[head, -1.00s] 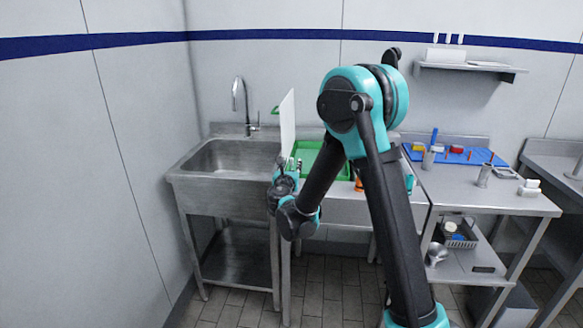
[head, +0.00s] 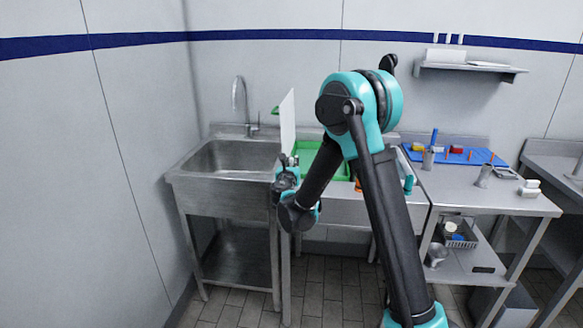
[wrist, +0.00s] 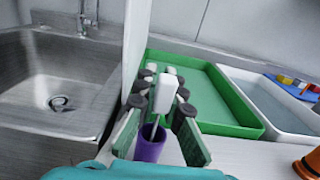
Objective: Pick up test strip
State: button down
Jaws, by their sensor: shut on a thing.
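A small white block on a thin stem, which looks like the test strip (wrist: 165,93), stands between the fingers of my gripper (wrist: 160,108) in the wrist view. My gripper is shut on it. The stem runs down towards a purple cup (wrist: 150,143); whether its lower end is inside the cup or in front of it I cannot tell. In the head view my gripper (head: 288,165) is at the near side of the counter, beside the white divider; the strip is too small to make out there.
A white upright divider (head: 288,120) stands close to my gripper's left, with a steel sink (head: 225,158) beyond it. A green tray (wrist: 205,95) and a white basin (wrist: 275,103) lie to the right. An orange object (wrist: 308,165) is at the near right.

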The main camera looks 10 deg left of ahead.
jog(key=shift+r, duration=0.1)
notch_tip(320, 180, up, 20)
dwell(0.7)
dwell(0.5)
